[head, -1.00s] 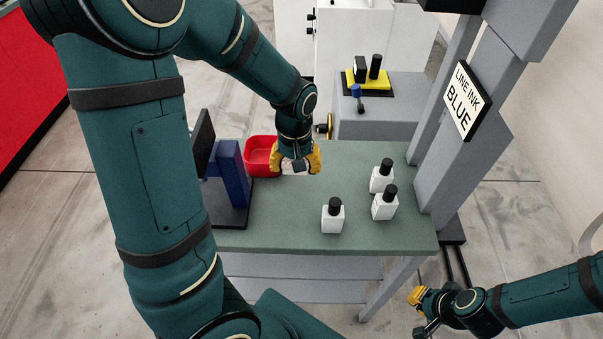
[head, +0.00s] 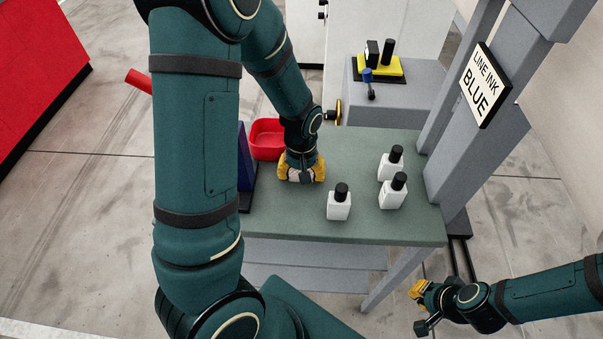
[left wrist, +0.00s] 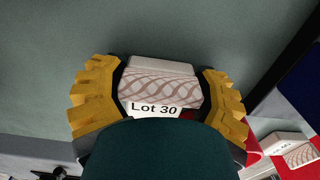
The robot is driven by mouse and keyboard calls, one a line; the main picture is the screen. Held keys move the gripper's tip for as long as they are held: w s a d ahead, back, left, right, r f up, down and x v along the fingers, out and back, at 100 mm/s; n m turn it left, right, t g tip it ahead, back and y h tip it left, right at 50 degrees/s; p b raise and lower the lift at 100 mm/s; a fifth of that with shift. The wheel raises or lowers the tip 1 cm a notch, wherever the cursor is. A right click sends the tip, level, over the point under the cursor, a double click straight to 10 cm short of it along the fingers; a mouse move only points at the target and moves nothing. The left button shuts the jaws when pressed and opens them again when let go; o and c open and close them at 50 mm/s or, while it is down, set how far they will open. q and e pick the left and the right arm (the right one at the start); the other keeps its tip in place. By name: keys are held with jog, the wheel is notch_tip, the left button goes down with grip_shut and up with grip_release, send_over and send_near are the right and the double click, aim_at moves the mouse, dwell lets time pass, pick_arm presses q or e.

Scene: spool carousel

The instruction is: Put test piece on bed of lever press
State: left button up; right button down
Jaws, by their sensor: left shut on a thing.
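My left gripper (head: 301,172) is above the green table, right of the blue press. It is shut on the test piece. In the left wrist view the piece (left wrist: 160,88) is a pale block with a wavy reddish pattern and a "Lot 30" label, between the yellow fingers. The lever press appears to be the blue upright (head: 245,160) on a black base (head: 247,200) at the table's left side. My left arm hides most of it, including its bed. My right gripper (head: 418,300) is at lower right, off the table; its finger opening is unclear.
A red bin (head: 268,140) is behind my left gripper; a similar patterned piece (left wrist: 298,152) shows near it in the wrist view. Three white bottles with black caps (head: 339,204) stand on the table (head: 290,222). A grey post with an ink sign (head: 483,85) borders the right.

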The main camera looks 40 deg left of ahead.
pick_arm(q)
jog(key=shift+r, duration=0.1)
jog(key=o, duration=1.3)
